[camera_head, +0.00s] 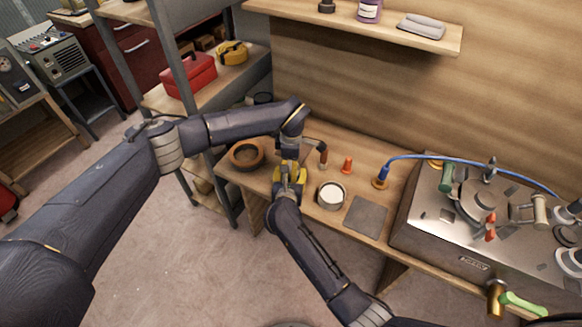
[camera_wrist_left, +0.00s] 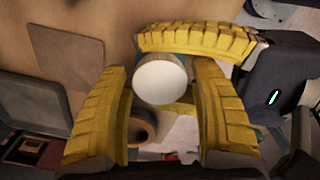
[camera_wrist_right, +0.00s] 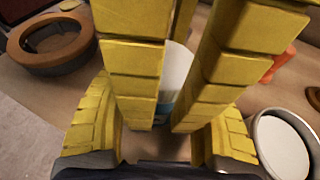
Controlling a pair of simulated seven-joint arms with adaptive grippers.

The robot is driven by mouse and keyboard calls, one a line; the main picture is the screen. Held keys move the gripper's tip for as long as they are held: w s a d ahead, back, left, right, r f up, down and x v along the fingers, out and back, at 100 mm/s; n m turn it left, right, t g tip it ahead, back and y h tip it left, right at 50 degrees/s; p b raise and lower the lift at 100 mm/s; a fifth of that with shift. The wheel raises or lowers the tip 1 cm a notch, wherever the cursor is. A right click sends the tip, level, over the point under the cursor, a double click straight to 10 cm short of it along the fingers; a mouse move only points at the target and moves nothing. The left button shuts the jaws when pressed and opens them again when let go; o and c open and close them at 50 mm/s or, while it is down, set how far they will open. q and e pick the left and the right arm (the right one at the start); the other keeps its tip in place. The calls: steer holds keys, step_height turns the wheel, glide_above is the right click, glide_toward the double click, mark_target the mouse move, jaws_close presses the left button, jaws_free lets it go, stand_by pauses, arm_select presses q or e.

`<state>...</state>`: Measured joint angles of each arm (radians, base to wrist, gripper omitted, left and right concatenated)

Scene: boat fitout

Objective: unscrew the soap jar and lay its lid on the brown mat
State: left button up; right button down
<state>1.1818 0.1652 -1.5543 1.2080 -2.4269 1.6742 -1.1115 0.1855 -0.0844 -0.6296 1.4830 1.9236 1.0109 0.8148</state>
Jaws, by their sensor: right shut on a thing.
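The soap jar shows in the left wrist view as a round white lid (camera_wrist_left: 160,78), seen from above. In the right wrist view, part of the white and blue jar (camera_wrist_right: 174,70) shows between yellow fingers. My right gripper (camera_head: 288,180) is shut on the jar from the side. My left gripper (camera_head: 291,160) points down from above, its open fingers on either side of the lid with a small gap. In the head view the grippers hide the jar. The brown mat (camera_head: 366,216) lies bare on the bench, to the right of the grippers.
A round tin (camera_head: 331,195) with white inside stands between the grippers and the mat. A brown ring-shaped bowl (camera_head: 246,155) is to the left. An orange cone (camera_head: 347,165) and a blue hose (camera_head: 430,157) are behind. A metal unit (camera_head: 470,232) stands to the right.

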arm_select(q)
steer(key=c, duration=1)
steer(key=o, duration=1.2)
steer(key=shift+r, duration=2.3)
arm_select(e)
steer(key=shift+c, duration=1.8)
jaws_free()
